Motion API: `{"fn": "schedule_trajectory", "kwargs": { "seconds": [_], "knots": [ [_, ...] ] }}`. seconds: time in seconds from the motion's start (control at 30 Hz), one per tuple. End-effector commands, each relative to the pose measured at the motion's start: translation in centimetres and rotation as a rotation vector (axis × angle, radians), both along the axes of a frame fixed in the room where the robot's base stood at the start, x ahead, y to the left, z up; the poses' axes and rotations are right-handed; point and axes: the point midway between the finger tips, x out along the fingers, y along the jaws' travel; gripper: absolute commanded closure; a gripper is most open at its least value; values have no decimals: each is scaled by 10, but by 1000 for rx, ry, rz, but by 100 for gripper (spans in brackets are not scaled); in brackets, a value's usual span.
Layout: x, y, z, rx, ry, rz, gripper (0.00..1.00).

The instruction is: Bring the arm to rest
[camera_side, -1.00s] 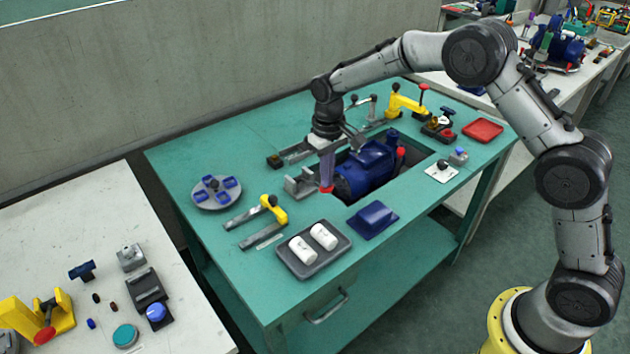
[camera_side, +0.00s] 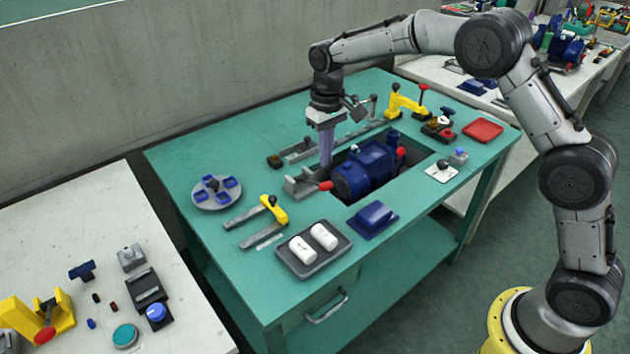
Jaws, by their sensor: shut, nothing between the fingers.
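My gripper (camera_side: 326,160) points straight down above the green table (camera_side: 225,155), near the left end of the blue pump (camera_side: 366,170). Its purple fingers are shut and hold nothing. The fingertips are close to a grey clamp block (camera_side: 303,183) and a red-tipped part (camera_side: 326,186) on the pump's left side. I cannot tell whether they touch anything. The pump sits in a rectangular opening in the table. My arm reaches in from the right, bent high above the table.
A dark tray with two white cylinders (camera_side: 324,237) and a blue block (camera_side: 373,217) lie in front. A yellow-handled clamp (camera_side: 273,209) and a grey turntable (camera_side: 212,203) stand left. A yellow clamp (camera_side: 406,101) and a red tray (camera_side: 483,131) are at the back right. Clear air surrounds the upper arm.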

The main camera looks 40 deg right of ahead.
Motion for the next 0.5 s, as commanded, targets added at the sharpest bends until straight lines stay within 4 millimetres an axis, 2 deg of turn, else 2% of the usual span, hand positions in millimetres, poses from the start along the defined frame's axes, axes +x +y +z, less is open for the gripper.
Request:
{"fn": "schedule_trajectory", "kwargs": {
  "seconds": [0.4, 0.47, 0.5],
  "knots": [
    [0, -1, 6, 0, -3, -2, 100],
    [1, -2, 14, 2, -18, -4, 100],
    [2, -3, 25, 4, -38, -6, 100]
  ]
}}
